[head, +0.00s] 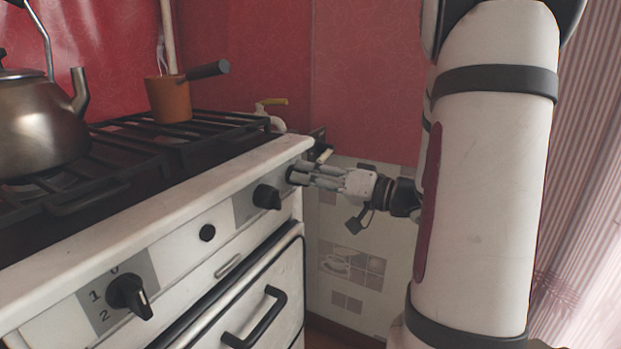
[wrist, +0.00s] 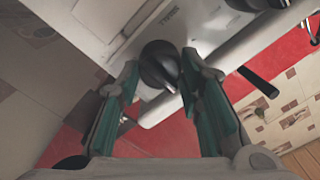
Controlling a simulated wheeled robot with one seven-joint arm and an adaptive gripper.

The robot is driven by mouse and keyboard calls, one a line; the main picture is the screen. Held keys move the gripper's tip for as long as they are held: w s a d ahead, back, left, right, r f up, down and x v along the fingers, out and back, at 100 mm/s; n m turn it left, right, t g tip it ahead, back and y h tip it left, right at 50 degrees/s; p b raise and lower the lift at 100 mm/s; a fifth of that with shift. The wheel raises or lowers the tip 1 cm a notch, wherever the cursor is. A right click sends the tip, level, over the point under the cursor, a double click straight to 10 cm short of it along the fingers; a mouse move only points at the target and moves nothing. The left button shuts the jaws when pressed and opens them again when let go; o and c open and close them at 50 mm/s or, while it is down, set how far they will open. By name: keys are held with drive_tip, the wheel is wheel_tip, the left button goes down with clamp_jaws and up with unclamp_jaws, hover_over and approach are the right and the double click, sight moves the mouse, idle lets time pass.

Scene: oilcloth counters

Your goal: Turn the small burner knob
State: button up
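A black burner knob (head: 266,196) sits at the right end of the stove's white front panel, on a grey plate. My gripper (head: 298,178) is just to the right of this knob in the head view, pointing left toward the panel. In the wrist view the dark knob (wrist: 158,62) appears between the tips of my two green-padded fingers (wrist: 160,72). The fingers are apart and I see no clear contact. Another black knob (head: 130,295) with marks 0, 1 and 2 is at the panel's left. A small round black button (head: 207,232) lies between them.
The oven door handle (head: 256,318) sticks out below the panel. A metal kettle (head: 38,125) and an orange pot (head: 170,98) with a dark handle stand on the black grates (head: 150,150). A tiled wall (head: 352,270) is right of the stove.

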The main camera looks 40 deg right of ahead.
drive_tip(key=o, duration=0.4)
drive_tip(key=shift+o, duration=0.2)
drive_tip(key=v, duration=1.2)
